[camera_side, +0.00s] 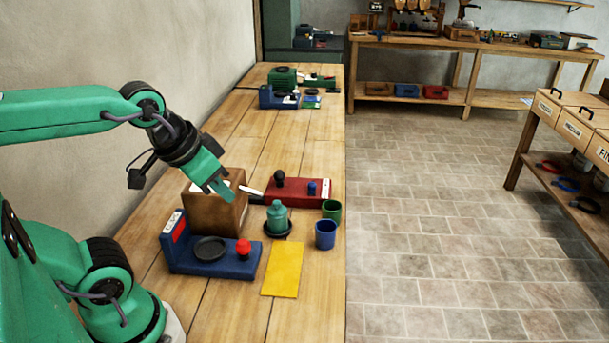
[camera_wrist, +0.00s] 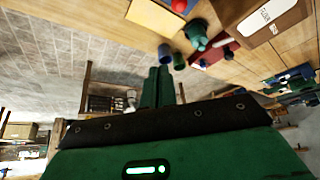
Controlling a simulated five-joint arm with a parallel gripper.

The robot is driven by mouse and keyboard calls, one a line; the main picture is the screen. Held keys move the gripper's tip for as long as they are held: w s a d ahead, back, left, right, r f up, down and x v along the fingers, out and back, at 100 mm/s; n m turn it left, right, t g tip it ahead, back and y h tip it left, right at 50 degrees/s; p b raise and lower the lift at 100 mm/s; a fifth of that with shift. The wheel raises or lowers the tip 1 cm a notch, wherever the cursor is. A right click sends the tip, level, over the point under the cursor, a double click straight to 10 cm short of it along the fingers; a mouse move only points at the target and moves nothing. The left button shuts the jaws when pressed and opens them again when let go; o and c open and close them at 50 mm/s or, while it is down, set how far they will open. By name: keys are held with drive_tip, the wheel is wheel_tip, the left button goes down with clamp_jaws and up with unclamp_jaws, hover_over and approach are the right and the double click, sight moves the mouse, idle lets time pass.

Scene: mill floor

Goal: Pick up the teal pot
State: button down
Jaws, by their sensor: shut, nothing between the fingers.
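The teal pot (camera_side: 277,217) stands upright on a small black dish (camera_side: 288,231) on the wooden bench. It also shows in the wrist view (camera_wrist: 196,34), near the top. My gripper (camera_side: 224,192) is shut and empty. In the side view it appears over the brown box, up and to the left of the pot, and does not touch the pot. In the wrist view its fingers (camera_wrist: 157,84) lie together, with the pot beyond them to the upper right.
The brown box (camera_side: 213,214) stands left of the pot. A blue cup (camera_side: 326,235) and green cup (camera_side: 332,211) stand right of it. A red block (camera_side: 298,197) lies behind. A blue device (camera_side: 190,259) with a red knob and a yellow sheet (camera_side: 283,268) lie in front.

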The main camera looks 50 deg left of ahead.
drive_tip(key=c, duration=2.1)
unclamp_jaws()
drive_tip(key=o, duration=1.4)
drive_tip(key=m+g, duration=0.4)
drive_tip(key=g, duration=0.1)
approach(277, 201)
drive_tip(key=f, duration=0.5)
drive_tip(key=shift+w+d+f, duration=0.1)
drive_tip(key=shift+d+f, duration=0.1)
drive_tip(key=shift+f, duration=0.05)
drive_tip(key=shift+w+a+f+m+g, duration=0.15)
drive_tip(key=shift+f+m+g, duration=0.15)
drive_tip(key=shift+f, duration=1.4)
